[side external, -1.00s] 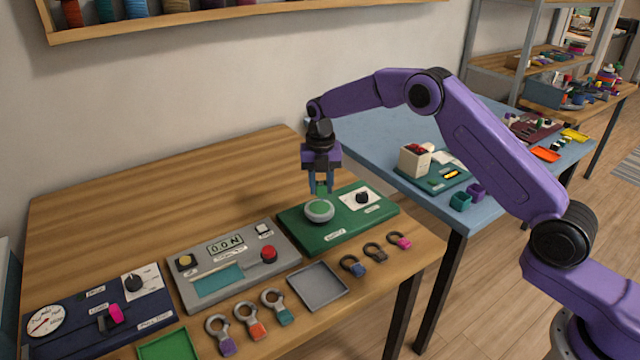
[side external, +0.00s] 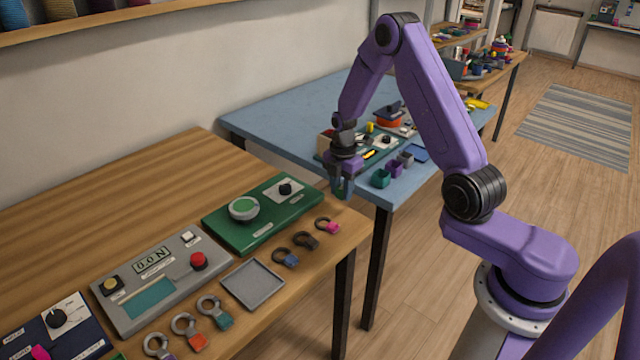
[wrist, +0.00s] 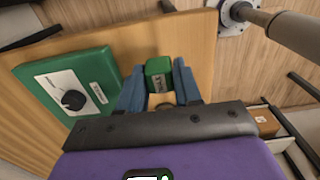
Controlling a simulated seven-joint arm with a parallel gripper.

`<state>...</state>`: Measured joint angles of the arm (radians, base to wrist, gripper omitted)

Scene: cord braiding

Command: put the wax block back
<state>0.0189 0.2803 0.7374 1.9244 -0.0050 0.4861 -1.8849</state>
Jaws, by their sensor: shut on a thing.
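My gripper (side external: 343,188) is shut on a small green block with a pale label, the wax block (wrist: 158,74). In the wrist view the block sits between my two blue fingers. In the side view the fingers point down near the right edge of the wooden table, close to the gap before the blue table, and they mostly hide the block. The panel also shows in the wrist view (wrist: 104,68).
The blue table (side external: 285,121) stands behind and right, with small open cups (side external: 381,178) near its front edge and a panel with other objects. A grey tray (side external: 252,286), tagged rings (side external: 286,257) and a grey control panel (side external: 140,305) lie on the wooden table (side external: 120,210).

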